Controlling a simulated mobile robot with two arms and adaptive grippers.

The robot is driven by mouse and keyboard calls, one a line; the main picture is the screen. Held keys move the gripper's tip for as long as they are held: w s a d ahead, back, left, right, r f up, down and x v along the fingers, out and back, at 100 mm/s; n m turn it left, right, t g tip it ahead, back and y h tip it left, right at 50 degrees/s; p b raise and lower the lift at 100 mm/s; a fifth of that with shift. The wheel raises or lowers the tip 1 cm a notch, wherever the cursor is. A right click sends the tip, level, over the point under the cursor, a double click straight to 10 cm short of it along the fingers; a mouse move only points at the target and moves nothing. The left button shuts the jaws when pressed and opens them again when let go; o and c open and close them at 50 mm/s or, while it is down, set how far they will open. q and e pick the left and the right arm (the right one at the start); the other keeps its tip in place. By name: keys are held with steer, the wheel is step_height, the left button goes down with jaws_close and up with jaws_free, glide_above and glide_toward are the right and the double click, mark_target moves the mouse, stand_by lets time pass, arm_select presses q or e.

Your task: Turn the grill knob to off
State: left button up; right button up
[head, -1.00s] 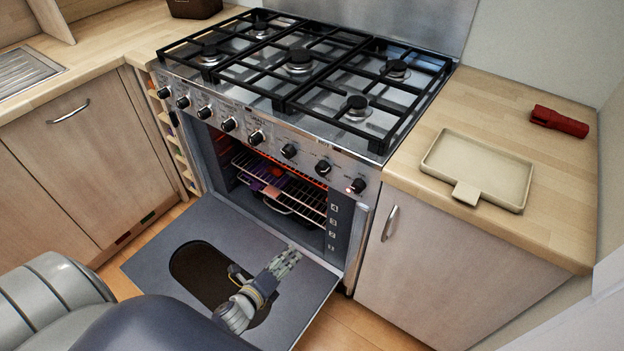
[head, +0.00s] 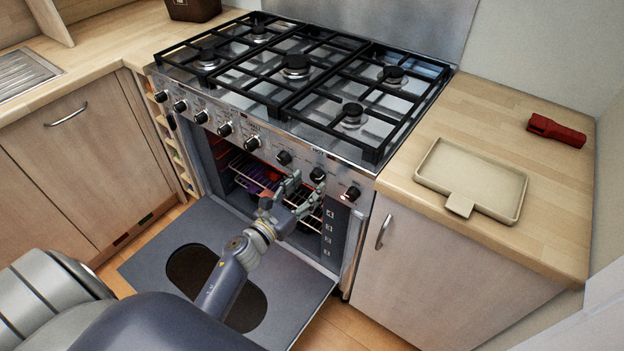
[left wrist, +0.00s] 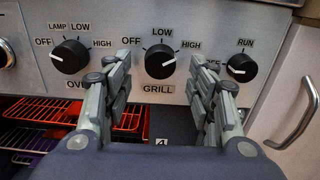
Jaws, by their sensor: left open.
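The grill knob (left wrist: 159,62) is round and black, on the steel panel above its GRILL label. OFF, LOW and HIGH are printed around it. Its white mark seems to lie on the right side of its face, but I cannot tell the exact setting. In the head view the grill knob (head: 317,174) is second from the right in the row. My left gripper (head: 306,188) is open just in front of and below it. In the left wrist view its two fingers stand either side of the knob, apart from it.
The oven knob (left wrist: 70,57) and RUN knob (left wrist: 242,68) flank the grill knob closely. The oven door (head: 150,270) hangs open below my arm, showing racks and a red glow inside. A beige tray (head: 437,185) and red object (head: 556,130) lie on the right counter.

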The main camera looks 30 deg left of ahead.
mark_target(317, 176)
arm_select(q)
steer(key=shift+w+d, duration=0.15)
steer(key=shift+w, duration=1.25)
arm_select(e)
steer(key=shift+d+r, duration=0.2)
steer(key=shift+d, duration=0.1)
arm_select(q)
steer(key=shift+c, duration=0.2)
arm_select(e)
steer(key=shift+s, duration=0.2)
arm_select(q)
steer(key=c, duration=1)
